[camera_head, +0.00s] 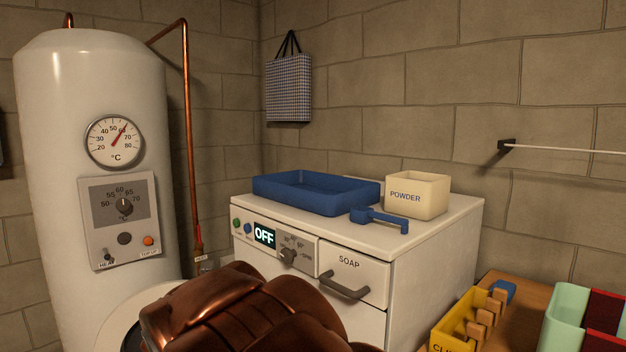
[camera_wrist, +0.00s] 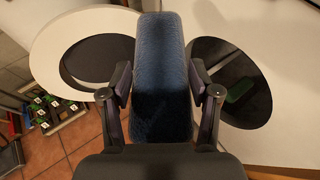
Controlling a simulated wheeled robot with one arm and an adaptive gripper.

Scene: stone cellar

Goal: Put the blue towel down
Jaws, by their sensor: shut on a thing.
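In the wrist view, my gripper (camera_wrist: 160,84) is shut on the blue towel (camera_wrist: 161,45), a dark blue fuzzy folded strip between the two finger pads. The towel is in front of the white washing machine, between its open round door (camera_wrist: 57,27) on the left and the dark drum opening (camera_wrist: 225,100) on the right. A green thing (camera_wrist: 240,89) shows inside the opening. In the head view, my brown arm hides the gripper, the towel and most of the machine's front.
On the washing machine (camera_head: 440,222) stand a blue tray (camera_head: 315,205), a cream powder box (camera_head: 417,196) and a blue scoop (camera_head: 380,219). A yellow clip box (camera_head: 455,330) and mint container (camera_head: 565,315) stand at right. A white boiler (camera_head: 60,130) stands left.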

